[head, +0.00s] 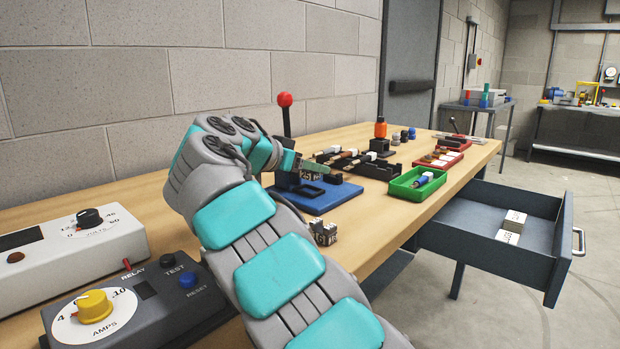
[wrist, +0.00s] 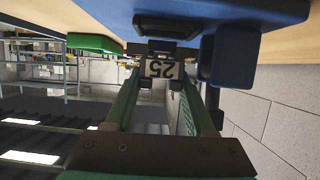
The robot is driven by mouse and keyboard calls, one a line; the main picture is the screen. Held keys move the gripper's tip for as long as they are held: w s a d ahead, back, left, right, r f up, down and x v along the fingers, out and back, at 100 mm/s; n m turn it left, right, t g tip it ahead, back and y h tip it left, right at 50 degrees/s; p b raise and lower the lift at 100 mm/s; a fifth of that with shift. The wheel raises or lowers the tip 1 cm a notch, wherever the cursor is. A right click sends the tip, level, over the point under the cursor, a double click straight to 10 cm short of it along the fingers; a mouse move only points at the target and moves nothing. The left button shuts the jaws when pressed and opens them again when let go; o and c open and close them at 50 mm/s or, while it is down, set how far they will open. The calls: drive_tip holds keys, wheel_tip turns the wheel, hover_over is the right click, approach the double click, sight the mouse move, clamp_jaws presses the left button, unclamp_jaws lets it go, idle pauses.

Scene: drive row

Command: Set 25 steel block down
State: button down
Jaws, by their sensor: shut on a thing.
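The steel block marked 25 (wrist: 159,69) is between the two green fingers of my gripper (wrist: 156,78) in the wrist view, its number upside down. In the head view the block (head: 309,175) shows small at the end of my arm, above the blue base (head: 322,197) of a bench tool with a red-knobbed lever (head: 285,100). My gripper (head: 304,166) is shut on it. I cannot tell whether the block touches the tool's dark parts. Other small marked steel blocks (head: 324,232) stand on the wooden bench in front of the blue base.
A green tray (head: 417,183), a black rack (head: 370,165) and a red tray (head: 437,159) stand farther along the bench. An open drawer (head: 545,240) with two pale labelled blocks juts out at right. Two control boxes, one grey (head: 150,315), stand at near left.

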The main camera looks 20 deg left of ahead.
sight(305, 178)
drive_tip(key=shift+f, duration=1.55)
drive_tip(key=shift+f+b, duration=0.15)
drive_tip(key=shift+b, duration=0.25)
drive_tip(key=shift+c, duration=1.2)
unclamp_jaws()
drive_tip(key=shift+a, duration=0.1)
drive_tip(key=shift+p, duration=0.45)
